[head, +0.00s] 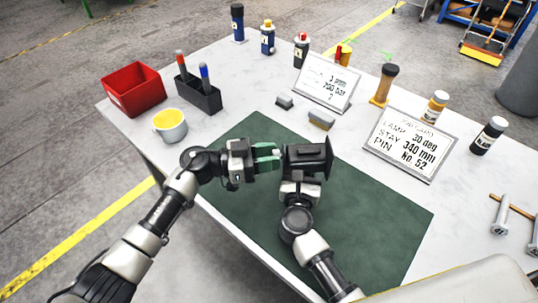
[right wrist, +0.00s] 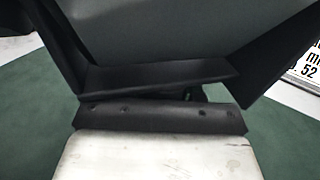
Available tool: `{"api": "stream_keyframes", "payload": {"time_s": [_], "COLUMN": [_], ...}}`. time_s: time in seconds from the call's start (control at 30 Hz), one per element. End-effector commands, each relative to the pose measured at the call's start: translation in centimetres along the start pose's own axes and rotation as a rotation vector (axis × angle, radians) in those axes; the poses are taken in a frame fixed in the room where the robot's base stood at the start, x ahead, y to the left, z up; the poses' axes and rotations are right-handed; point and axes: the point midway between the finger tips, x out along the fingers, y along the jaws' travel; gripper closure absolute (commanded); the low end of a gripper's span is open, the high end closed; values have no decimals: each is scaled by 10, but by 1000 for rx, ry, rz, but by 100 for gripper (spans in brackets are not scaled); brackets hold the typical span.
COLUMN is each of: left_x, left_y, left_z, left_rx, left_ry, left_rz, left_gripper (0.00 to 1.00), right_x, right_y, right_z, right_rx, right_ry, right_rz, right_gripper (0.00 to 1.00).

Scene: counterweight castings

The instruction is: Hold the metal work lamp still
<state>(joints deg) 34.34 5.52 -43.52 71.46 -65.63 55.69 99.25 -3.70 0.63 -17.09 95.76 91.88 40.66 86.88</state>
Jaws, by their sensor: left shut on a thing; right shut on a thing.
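The metal work lamp (head: 309,153) looks like a dark, boxy housing above the green mat, at the end of my right arm. My right gripper (head: 300,176) is shut on it; its fingertips are hard to separate from the dark housing. In the right wrist view a broad grey surface (right wrist: 160,35), apparently the lamp, fills the top, with dark parts at both sides. My left gripper (head: 268,157) comes from the left, with teal fingers pointing at the lamp. It is shut on a small pale thing (head: 277,153), mostly hidden. I cannot tell whether it touches the lamp.
The green mat (head: 385,215) is otherwise bare. A red bin (head: 133,88), a dark holder (head: 199,96) with markers and a cup (head: 170,125) stand left. Two signs (head: 327,82) (head: 403,145), several bottles and small blocks (head: 321,120) line the back.

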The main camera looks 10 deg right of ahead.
Motion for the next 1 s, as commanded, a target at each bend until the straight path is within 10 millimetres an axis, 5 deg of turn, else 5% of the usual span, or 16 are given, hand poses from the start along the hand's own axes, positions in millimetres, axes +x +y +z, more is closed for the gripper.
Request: {"api": "stream_keyframes", "payload": {"time_s": [1.0], "left_x": [-1], "left_y": [0], "left_z": [3], "left_rx": [922], "left_ry": [69], "left_rz": [11], "left_gripper": [90], "right_x": [0], "right_y": [0], "right_z": [-1], "right_rx": [0], "right_ry": [1], "right_rz": [-1], "right_gripper": [100]}}
